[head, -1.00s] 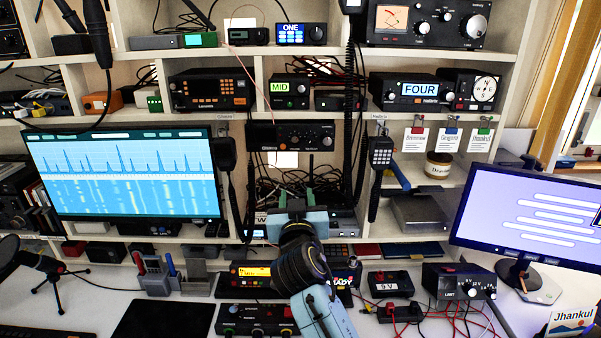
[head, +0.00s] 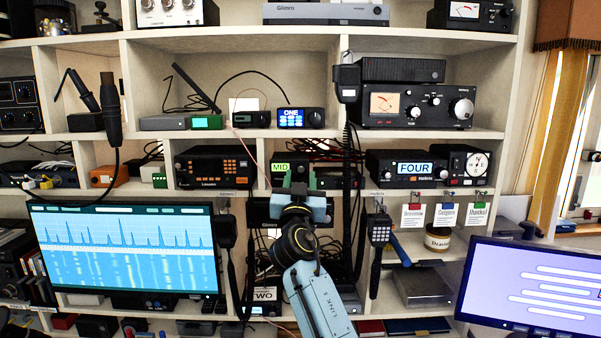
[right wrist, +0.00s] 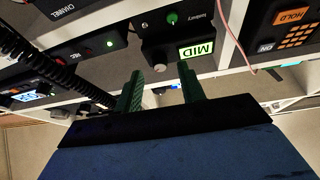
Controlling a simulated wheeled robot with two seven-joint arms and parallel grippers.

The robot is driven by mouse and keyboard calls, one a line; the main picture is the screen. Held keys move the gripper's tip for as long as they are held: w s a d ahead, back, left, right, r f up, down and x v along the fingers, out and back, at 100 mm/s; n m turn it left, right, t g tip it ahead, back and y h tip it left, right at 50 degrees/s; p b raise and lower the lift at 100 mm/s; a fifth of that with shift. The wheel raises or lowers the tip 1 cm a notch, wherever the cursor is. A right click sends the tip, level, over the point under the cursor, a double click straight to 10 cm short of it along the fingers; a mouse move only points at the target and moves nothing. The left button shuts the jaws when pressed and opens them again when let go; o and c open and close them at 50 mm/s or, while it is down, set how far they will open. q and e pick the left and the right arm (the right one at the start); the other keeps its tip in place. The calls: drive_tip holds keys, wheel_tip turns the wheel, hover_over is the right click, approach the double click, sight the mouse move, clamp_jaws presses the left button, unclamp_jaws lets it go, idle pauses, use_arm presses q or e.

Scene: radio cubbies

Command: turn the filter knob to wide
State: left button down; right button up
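The box with the lit green MID label (head: 281,168) stands in the middle cubby in the head view. I cannot read which one is marked filter. My right gripper (head: 298,187) is in front of the box's lower part and hides it. In the right wrist view its two green fingers (right wrist: 160,78) are apart, with nothing between them, pointing at the box. My left gripper is not in view.
A black radio (head: 215,167) stands left of the MID box, and a radio reading FOUR (head: 413,168) stands to the right. A coiled black cord (head: 347,170) hangs close to the right of my gripper. Shelf edges and dividers frame the cubby. A monitor (head: 125,250) stands at lower left.

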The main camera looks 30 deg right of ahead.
drive_tip(key=shift+x, duration=0.8)
drive_tip(key=shift+c, duration=0.2)
clamp_jaws()
drive_tip(key=shift+d+n+p, duration=0.1)
drive_tip(key=shift+n+p, duration=0.2)
drive_tip(key=shift+n, duration=0.2)
drive_tip(key=n+t+y+p, duration=0.1)
drive_tip(key=n+y+p, duration=0.1)
drive_tip(key=n, duration=0.2)
drive_tip(key=shift+s+d+r, duration=0.1)
drive_tip(key=n+y+p, duration=0.1)
drive_tip(key=n+p, duration=0.2)
drive_tip(key=n+y+p, duration=0.2)
drive_tip(key=n+p, duration=0.1)
drive_tip(key=n, duration=0.1)
drive_tip(key=n+t+y+p, duration=0.1)
drive_tip(key=n+y+p, duration=0.1)
drive_tip(key=n+p, duration=0.1)
drive_tip(key=shift+s+d+r, duration=0.15)
drive_tip(key=shift+d+r, duration=0.05)
drive_tip(key=shift+d, duration=0.05)
drive_tip(key=shift+f+n+y+p, duration=0.1)
drive_tip(key=shift+n+y+p, duration=0.5)
drive_tip(key=shift+n+p, duration=0.4)
